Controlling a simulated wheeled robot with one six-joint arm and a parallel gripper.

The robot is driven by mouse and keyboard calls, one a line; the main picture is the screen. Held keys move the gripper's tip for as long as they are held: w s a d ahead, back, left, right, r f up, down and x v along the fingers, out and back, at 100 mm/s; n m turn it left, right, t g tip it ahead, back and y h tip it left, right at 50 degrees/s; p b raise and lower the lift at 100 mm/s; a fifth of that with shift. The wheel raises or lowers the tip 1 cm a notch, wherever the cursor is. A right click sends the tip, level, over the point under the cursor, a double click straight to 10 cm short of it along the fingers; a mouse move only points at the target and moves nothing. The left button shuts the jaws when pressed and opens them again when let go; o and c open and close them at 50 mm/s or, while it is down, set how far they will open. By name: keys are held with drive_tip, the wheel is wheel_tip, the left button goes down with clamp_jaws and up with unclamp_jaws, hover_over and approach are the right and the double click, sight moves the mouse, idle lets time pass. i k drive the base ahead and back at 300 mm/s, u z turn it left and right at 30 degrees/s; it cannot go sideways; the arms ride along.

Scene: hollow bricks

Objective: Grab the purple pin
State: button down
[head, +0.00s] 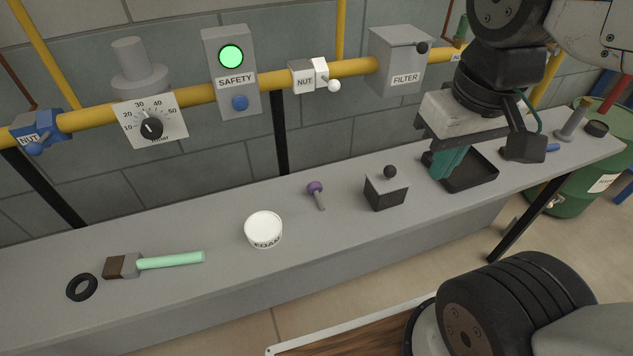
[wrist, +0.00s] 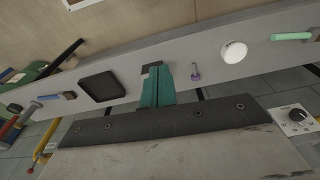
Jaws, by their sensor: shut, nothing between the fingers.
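In the wrist view the purple pin (wrist: 195,75) is just right of the fingertips. My gripper (head: 443,172) has teal fingers, shut and empty, in front of the black tray and right of the pin. In the wrist view the gripper (wrist: 157,72) covers part of the dark box. The fingers are apart from the pin.
The dark knobbed box (head: 386,190) stands between pin and gripper. The white tub (head: 263,231) is left of the pin. A brush (head: 165,261) and black ring (head: 82,288) lie further left. The black tray (head: 484,176) is at right. A yellow pipe (head: 268,75) runs behind the bench.

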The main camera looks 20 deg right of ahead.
sight(315, 188)
drive_tip(key=k, duration=0.5)
drive_tip(key=z, duration=1.8)
drive_tip(key=i, duration=1.45)
drive_tip(key=u, duration=2.15)
